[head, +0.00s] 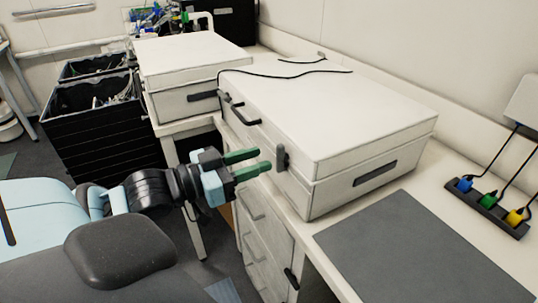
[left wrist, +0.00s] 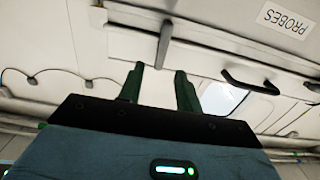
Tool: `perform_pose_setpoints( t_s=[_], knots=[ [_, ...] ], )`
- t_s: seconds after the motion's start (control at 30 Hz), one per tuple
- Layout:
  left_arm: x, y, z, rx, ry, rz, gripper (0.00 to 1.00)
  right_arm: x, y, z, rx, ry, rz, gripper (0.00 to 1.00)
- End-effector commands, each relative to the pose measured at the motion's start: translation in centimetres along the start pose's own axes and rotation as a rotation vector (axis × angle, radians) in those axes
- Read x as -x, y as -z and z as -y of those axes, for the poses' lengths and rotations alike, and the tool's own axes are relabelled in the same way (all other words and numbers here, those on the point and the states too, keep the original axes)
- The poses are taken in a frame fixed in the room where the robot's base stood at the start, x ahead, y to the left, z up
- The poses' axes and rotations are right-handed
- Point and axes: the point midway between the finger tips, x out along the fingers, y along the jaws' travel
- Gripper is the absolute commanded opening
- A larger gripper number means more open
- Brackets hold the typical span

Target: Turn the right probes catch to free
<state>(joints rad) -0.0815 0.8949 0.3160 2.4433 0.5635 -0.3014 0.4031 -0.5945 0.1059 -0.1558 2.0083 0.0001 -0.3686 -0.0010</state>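The probes case is a large closed white box (head: 335,110) on the bench. Its front carries a dark handle (head: 242,110) and, nearer me, a grey bar-shaped catch (head: 282,158) standing upright across the lid seam. In the left wrist view the catch (left wrist: 164,42) and the handle (left wrist: 248,82) show near an upside-down PROBES label (left wrist: 287,18). My left gripper (head: 261,161) is open, its green fingers pointing at the catch from just in front. In the left wrist view the catch lines up with the gap between the fingertips (left wrist: 159,70); contact is not clear. My right gripper is out of view.
A second white case (head: 190,65) stands behind on the left, beside black crates (head: 100,120) on the floor. A grey mat (head: 420,250) lies on the bench at right. A rack (head: 490,205) holds blue, green and yellow items. A black cable (head: 285,75) lies over the lid.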

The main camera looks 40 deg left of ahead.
Motion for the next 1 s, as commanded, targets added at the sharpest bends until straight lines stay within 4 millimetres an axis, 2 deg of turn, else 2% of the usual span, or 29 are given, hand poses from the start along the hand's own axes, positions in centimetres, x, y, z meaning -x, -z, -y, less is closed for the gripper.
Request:
perform_pose_setpoints(
  t_s=[0.4, 0.87, 1.0],
  knots=[
    [-3.2, 0.1, 0.0, 0.0, 0.0, -0.002, 0.35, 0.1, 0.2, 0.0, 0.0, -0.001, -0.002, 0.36],
    [-3.8, 0.0, 0.0, 0.0, 0.0, 0.002, 0.35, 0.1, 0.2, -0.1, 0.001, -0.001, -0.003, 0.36],
    [-3.8, 0.0, 0.0, 0.0, 0.0, 0.001, 0.19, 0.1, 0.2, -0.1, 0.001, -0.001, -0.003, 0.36]
  ],
)
